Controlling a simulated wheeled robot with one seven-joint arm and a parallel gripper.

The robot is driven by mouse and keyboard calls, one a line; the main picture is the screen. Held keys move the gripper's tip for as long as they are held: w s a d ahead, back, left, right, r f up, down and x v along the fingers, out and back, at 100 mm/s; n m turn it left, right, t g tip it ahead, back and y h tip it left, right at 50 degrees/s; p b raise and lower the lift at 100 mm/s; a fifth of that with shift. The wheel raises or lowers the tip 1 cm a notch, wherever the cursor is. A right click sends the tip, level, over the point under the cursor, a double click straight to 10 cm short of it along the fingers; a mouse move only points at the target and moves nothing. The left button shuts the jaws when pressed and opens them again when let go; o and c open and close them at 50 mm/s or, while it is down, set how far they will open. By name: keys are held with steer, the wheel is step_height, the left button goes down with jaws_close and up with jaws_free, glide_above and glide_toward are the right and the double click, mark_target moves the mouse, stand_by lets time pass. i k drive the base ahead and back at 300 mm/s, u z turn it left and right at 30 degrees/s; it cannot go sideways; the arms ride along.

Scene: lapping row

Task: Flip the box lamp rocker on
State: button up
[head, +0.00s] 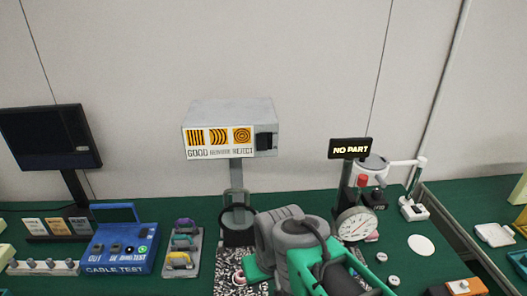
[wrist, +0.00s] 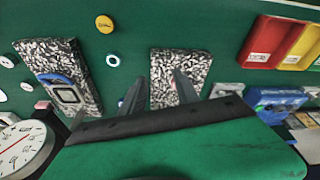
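The grey box lamp (head: 231,117) stands on a post at the back middle in the head view. Its front carries a pale panel with three orange pattern signs marked GOOD, REWORK and REJECT. A dark rocker (head: 265,141) sits at the right of this front; its position is too small to tell. The box lamp is not recognisable in the wrist view. My gripper (wrist: 162,88) points down over the bench in the wrist view, its two grey fingers apart with nothing held between them. In the head view my arm covers the front middle, and the fingers are hidden.
A blue CABLE TEST box (head: 121,248) and dark monitor (head: 50,137) stand left. A dial gauge (head: 355,223) and the NO PART sign (head: 350,148) stand right of my arm. Speckled plates (wrist: 58,68) and coloured bins (wrist: 270,42) show below my wrist. Wall above the lamp is clear.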

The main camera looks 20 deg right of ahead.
mark_target(261, 138)
steer(key=k, duration=0.5)
steer(key=u, duration=0.6)
steer(key=k, duration=1.25)
steer(key=u, duration=1.2)
steer(key=i, duration=1.15)
steer(key=z, duration=0.4)
steer(key=i, duration=0.7)
steer(key=z, duration=1.15)
steer(key=i, duration=0.3)
steer(key=z, duration=0.2)
